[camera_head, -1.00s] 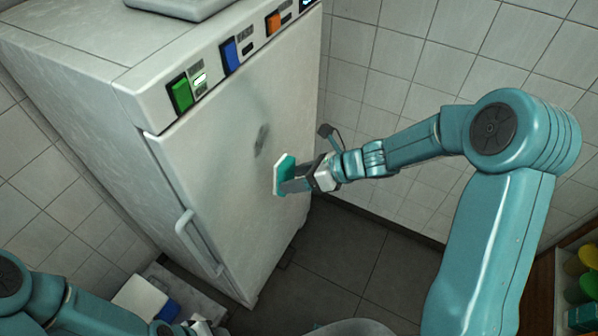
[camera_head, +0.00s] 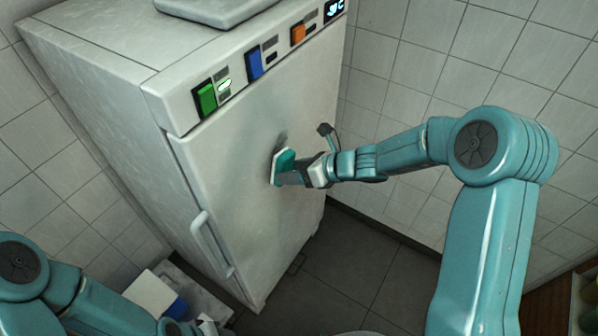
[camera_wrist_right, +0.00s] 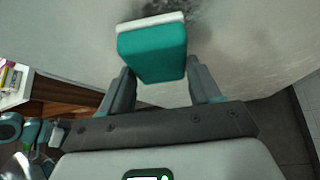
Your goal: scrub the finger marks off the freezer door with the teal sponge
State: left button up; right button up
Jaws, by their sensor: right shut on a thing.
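The white freezer (camera_head: 150,60) stands at the left, with its door (camera_head: 215,180) facing me. Dark finger marks (camera_head: 281,139) show on the door just above the sponge; they also show in the right wrist view (camera_wrist_right: 200,14), beside the sponge's white face. My right gripper (camera_head: 290,172) is shut on the teal sponge (camera_head: 285,160), white side toward the door. The sponge also shows between the two fingers in the right wrist view (camera_wrist_right: 152,52). It looks to be at or against the door. My left arm shows at the lower left; its gripper (camera_head: 205,325) is partly cut off and its jaws are unclear.
The door has a white handle (camera_head: 211,245) on its left side. Green, blue and orange switches (camera_head: 254,64) line the panel above. A tiled wall (camera_head: 420,70) rises at the right. A white and blue item (camera_head: 152,294) lies low at the left. Dark floor is clear.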

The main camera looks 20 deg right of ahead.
jog(key=shift+s+r, duration=0.1)
dwell(0.3)
jog(key=shift+w+a, duration=0.1)
jog(key=shift+w, duration=0.1)
jog(key=shift+w+a, duration=0.15)
jog(key=shift+w, duration=0.1)
jog(key=shift+w+a, duration=0.15)
